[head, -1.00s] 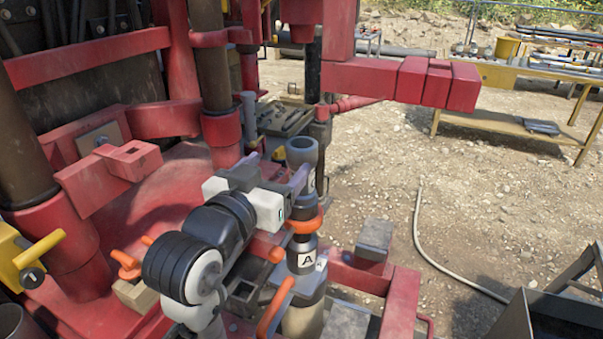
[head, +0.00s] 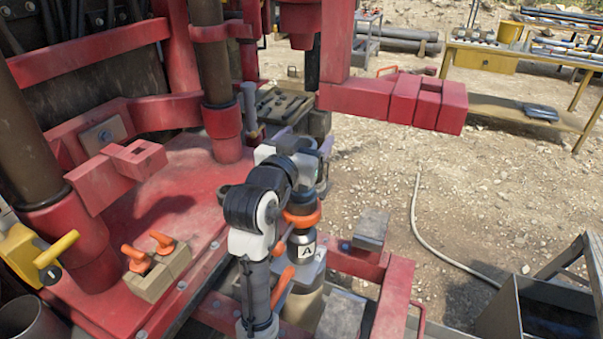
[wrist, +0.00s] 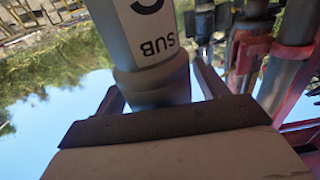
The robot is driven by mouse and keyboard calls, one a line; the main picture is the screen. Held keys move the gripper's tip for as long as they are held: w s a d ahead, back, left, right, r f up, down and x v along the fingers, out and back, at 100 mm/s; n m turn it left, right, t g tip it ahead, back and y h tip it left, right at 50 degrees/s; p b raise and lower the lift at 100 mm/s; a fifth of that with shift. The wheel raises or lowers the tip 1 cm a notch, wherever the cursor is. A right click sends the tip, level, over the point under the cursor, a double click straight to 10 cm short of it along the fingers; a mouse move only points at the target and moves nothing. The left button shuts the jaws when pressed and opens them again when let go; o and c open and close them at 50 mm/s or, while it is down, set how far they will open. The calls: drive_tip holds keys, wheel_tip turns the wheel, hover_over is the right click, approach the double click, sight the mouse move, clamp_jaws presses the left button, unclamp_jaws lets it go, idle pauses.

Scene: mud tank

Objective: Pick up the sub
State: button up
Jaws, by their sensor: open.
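The sub (wrist: 152,40) is a grey cylinder with a stepped collar and a white label reading "SUB", large in the wrist view. My gripper (wrist: 160,88) is open, with one finger on each side of the sub's collar. I cannot tell whether either finger touches it. In the head view my gripper (head: 325,147) is at the top of the upright tool stack, and my arm hides most of the sub there.
A red rig frame (head: 150,195) with thick columns fills the left. A red beam (head: 395,100) juts out at upper right. A wooden block with orange handles (head: 158,275) sits on the deck. A yellow table (head: 470,60) and a hose (head: 425,230) are on open gravel.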

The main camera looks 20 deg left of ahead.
clamp_jaws()
idle(0.5)
drive_tip(key=shift+r, duration=0.15)
